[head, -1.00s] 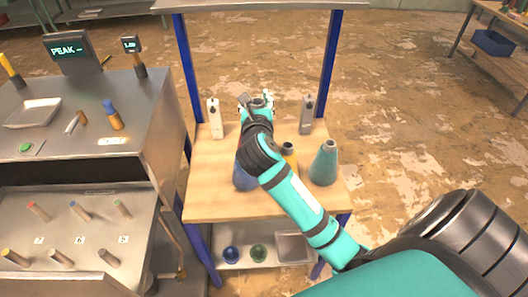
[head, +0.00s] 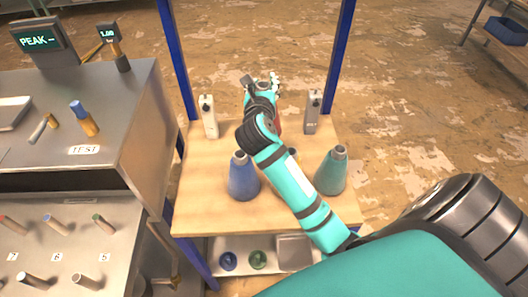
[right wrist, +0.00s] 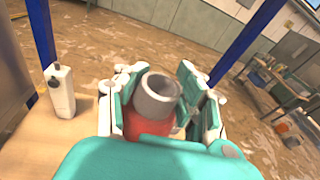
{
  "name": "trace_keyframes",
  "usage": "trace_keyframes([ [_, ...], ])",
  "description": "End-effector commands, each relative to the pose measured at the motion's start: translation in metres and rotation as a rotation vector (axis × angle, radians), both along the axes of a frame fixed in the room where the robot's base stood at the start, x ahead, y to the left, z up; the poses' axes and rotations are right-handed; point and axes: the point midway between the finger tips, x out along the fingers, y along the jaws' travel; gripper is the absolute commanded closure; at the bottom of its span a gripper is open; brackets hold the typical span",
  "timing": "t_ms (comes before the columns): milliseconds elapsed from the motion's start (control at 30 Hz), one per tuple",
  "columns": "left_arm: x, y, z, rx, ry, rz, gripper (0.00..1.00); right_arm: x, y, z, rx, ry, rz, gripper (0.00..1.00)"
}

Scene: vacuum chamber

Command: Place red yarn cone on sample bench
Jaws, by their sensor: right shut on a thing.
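My right gripper (head: 262,84) is over the far part of a wooden-topped bench (head: 205,200) with blue posts. In the right wrist view the right gripper (right wrist: 160,100) is shut on the red yarn cone (right wrist: 148,127), whose grey tip points up between the fingers. In the head view only a sliver of the red cone (head: 279,124) shows beside my wrist. I cannot tell whether its base touches the wood. No label tells which bench is the sample bench. My left gripper is out of view.
A blue cone (head: 243,180) and a teal cone (head: 332,172) stand on the wood, with a yellow one mostly hidden behind my arm. A metal bench (head: 120,140) with tools is on the left.

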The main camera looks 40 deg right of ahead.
Motion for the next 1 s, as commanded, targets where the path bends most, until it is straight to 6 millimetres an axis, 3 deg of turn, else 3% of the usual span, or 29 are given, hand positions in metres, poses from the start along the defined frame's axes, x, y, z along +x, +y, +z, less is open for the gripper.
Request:
trace_keyframes([
  [33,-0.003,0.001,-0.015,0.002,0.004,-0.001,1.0,0.0,0.0,-0.016,-0.002,0.0,-0.001,1.0],
  [333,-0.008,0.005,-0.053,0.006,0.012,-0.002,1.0,0.0,0.0,-0.06,-0.006,0.004,0.0,1.0],
  [1000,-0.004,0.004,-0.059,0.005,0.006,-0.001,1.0,0.0,0.0,-0.148,-0.008,0.008,0.0,1.0],
])
